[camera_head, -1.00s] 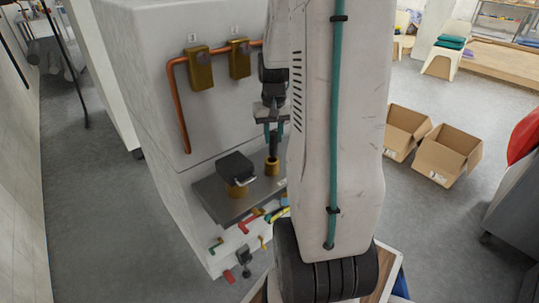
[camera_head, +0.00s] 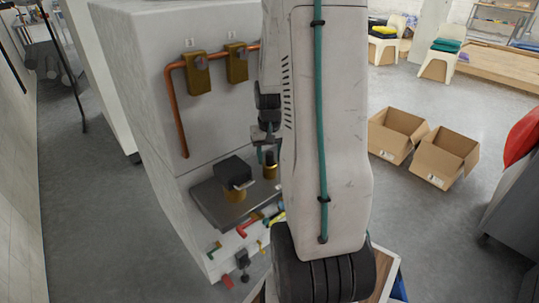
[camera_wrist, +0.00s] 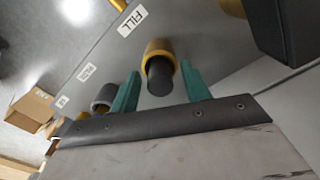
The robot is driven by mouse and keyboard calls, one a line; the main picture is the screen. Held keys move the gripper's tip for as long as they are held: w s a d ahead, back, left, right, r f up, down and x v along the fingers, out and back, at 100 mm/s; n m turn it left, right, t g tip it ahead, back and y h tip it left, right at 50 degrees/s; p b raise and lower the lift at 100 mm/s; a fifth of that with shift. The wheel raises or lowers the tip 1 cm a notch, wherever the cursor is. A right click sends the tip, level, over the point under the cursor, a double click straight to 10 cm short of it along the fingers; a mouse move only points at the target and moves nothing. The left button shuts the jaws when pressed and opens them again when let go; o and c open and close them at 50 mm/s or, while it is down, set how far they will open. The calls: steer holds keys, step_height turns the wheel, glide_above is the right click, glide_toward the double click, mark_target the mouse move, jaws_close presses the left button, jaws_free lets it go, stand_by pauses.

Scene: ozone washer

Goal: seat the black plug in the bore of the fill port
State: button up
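The black plug (camera_wrist: 160,84) stands in the brass fill port (camera_wrist: 158,46), beside the FILL label (camera_wrist: 132,20) in the wrist view. Its free end sticks out of the brass collar; how deep it sits cannot be told. In the head view the plug (camera_head: 269,157) shows as a short dark stub above the brass port (camera_head: 270,172). My gripper (camera_wrist: 160,70) has its two green fingers apart, one on each side of the plug, with visible gaps. It is open. In the head view my arm hides part of the gripper.
A black block on a brass base (camera_head: 235,170) stands left of the port on the grey plate (camera_head: 206,205). Grey fittings (camera_wrist: 103,95) are lined up left of the port in the wrist view. Copper pipe (camera_head: 177,115) and brass valves (camera_head: 238,66) are on the panel behind.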

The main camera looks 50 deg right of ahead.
steer(key=shift+r, duration=0.1)
step_height(320, 180, up, 12)
steer(key=s+a+r+n, duration=0.15)
steer(key=a+r, duration=0.25)
steer(key=a, duration=0.5)
steer(key=a+r+n, duration=0.2)
steer(key=a+r, duration=0.1)
steer(key=a, duration=0.5)
steer(key=s+a+r+n+t, duration=0.1)
steer(key=s+a+n, duration=0.3)
steer(key=s+a, duration=0.7)
steer(key=shift+a+r, duration=0.5)
steer(key=shift+a, duration=0.75)
steer(key=shift+n, duration=0.25)
